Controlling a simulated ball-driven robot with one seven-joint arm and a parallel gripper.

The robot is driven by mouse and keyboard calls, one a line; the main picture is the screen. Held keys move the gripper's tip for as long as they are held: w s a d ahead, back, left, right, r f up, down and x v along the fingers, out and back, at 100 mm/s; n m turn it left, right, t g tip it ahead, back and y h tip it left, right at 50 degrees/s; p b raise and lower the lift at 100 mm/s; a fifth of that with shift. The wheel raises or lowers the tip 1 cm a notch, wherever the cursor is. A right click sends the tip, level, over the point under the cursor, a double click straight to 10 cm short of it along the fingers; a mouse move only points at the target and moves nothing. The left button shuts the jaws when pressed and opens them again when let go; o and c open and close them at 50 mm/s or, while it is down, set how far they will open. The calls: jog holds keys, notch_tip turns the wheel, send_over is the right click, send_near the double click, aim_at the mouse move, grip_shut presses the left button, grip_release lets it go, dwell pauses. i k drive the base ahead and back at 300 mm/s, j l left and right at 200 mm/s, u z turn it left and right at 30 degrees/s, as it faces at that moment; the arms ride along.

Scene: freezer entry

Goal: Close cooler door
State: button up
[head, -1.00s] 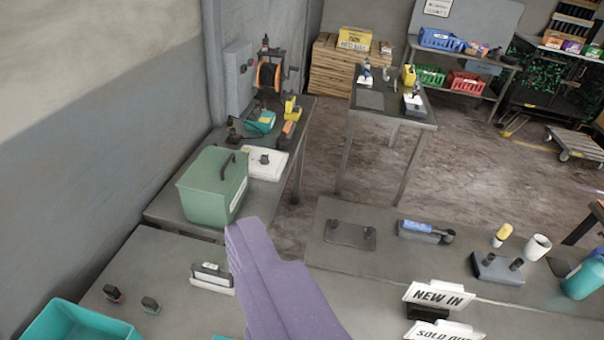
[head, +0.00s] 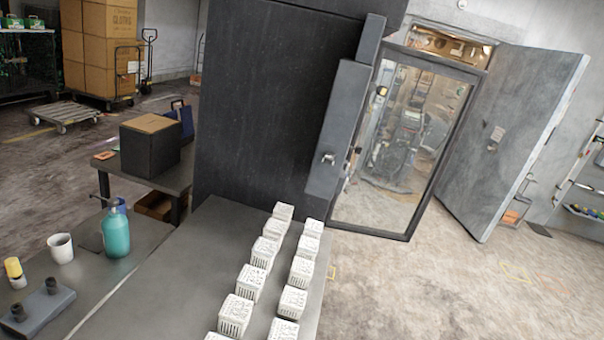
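A thick grey door (head: 515,140) stands swung open at the right, with a small handle or latch (head: 495,138) on its face. Left of it is a glass door (head: 405,145) in a dark frame, with things showing through the pane. I cannot tell for sure which of the two is the cooler door. A tall dark panel (head: 275,110) stands left of the glass, and a grey upright part with a metal latch (head: 328,158) is at its right edge. My gripper is not in view.
A grey table (head: 180,290) in front carries two rows of white boxes (head: 250,280). A teal bottle (head: 115,235) and white cup (head: 60,247) stand at the left. A black box (head: 150,145) sits on a table behind. The floor at right (head: 450,285) is mostly clear.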

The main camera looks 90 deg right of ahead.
aim_at(387, 50)
jog(key=z, duration=2.95)
jog(key=i+l+z, duration=0.35)
jog(key=i, duration=0.6)
jog(key=i+z, duration=0.35)
jog(key=i, duration=6.3)
jog(key=i+u, duration=0.45)
jog(key=i+l+u, duration=0.2)
jog(key=u, duration=0.3)
jog(key=i+l+u, duration=0.45)
jog(key=j+u, duration=0.1)
jog(key=u, duration=3.1)
jog(key=i+j+u, duration=0.15)
